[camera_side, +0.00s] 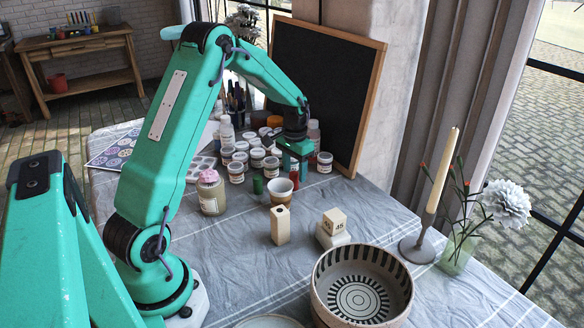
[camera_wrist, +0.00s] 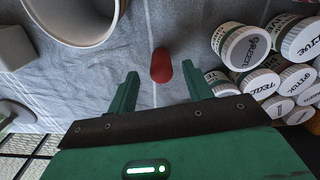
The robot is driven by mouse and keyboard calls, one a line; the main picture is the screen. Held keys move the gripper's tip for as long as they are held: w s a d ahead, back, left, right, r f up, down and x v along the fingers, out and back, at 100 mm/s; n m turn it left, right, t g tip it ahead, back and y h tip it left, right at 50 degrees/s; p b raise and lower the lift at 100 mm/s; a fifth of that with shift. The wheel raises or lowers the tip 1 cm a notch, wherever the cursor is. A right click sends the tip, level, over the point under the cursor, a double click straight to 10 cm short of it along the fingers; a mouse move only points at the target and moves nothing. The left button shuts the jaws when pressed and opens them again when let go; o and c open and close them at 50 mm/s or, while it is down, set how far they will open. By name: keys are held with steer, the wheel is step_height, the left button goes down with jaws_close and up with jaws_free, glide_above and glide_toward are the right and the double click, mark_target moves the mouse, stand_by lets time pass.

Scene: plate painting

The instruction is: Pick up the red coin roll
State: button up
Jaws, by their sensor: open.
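The red coin roll (camera_wrist: 161,65) is a small red cylinder on the grey cloth, upper middle of the wrist view. My gripper (camera_wrist: 160,73) is open and empty. Its two green fingers stand left and right of the roll in that view, with cloth showing between roll and fingers. In the side view my gripper (camera_side: 293,155) points down near the paint jars, behind the small cup.
A cup (camera_side: 279,192) stands close by; it is upper left in the wrist view (camera_wrist: 82,30). Several paint jars (camera_side: 236,174) crowd the other side. A wooden block (camera_side: 281,226), a striped bowl (camera_side: 322,284) and a candle holder (camera_side: 418,248) stand nearer.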

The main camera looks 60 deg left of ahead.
mark_target(294, 173)
steer(key=shift+s+a+f, duration=0.1)
steer(key=shift+f, duration=2.1)
jaws_close()
steer(key=shift+r, duration=0.2)
steer(key=shift+r, duration=0.6)
steer(key=r, duration=0.1)
steer(key=d+r, duration=0.1)
steer(key=r, duration=0.1)
steer(key=shift+r, duration=0.1)
steer(key=s+d+r, duration=0.1)
steer(key=d+r, duration=0.5)
steer(key=d, duration=0.4)
steer(key=shift+d+r, duration=0.15)
steer(key=shift+d, duration=0.2)
